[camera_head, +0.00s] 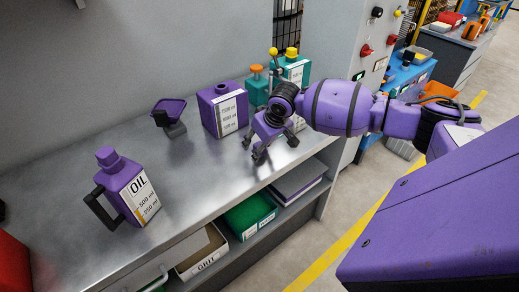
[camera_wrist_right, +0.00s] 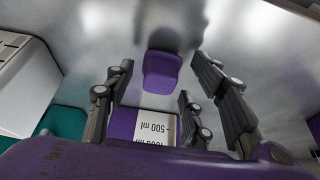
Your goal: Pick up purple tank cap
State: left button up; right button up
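In the wrist view a small, smooth, rounded purple piece (camera_wrist_right: 162,74) shows between and beyond the right gripper's fingers; it looks like the purple tank cap. In the head view I cannot make it out as a separate piece near the gripper. My right gripper (camera_head: 262,152) is low over the front part of the metal bench, fingers pointing down. In the wrist view the right gripper (camera_wrist_right: 160,95) is open, with clear gaps between its fingers and the purple piece. A purple tank (camera_head: 209,116) with a white label stands behind and left of it. My left gripper is not in view.
Teal tanks with an orange cap (camera_head: 256,69) and a yellow cap (camera_head: 292,53) stand behind my right arm. A purple oil can (camera_head: 118,188) and a purple funnel-like piece (camera_head: 169,109) are further left. Bins, one green (camera_head: 249,217), sit below the bench (camera_head: 190,180). The bench's middle is clear.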

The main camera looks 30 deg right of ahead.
aim_at(258, 144)
jog(key=c, duration=0.9)
jog(key=shift+r, duration=0.15)
jog(key=shift+r, duration=0.2)
jog(key=r, duration=0.3)
jog(key=shift+s+r, duration=0.15)
jog(key=shift+s, duration=0.1)
jog(key=s+a+r+p, duration=0.2)
jog(key=s+r, duration=0.7)
jog(key=s, duration=0.4)
jog(key=shift+s+p, duration=0.2)
jog(key=shift+p, duration=0.15)
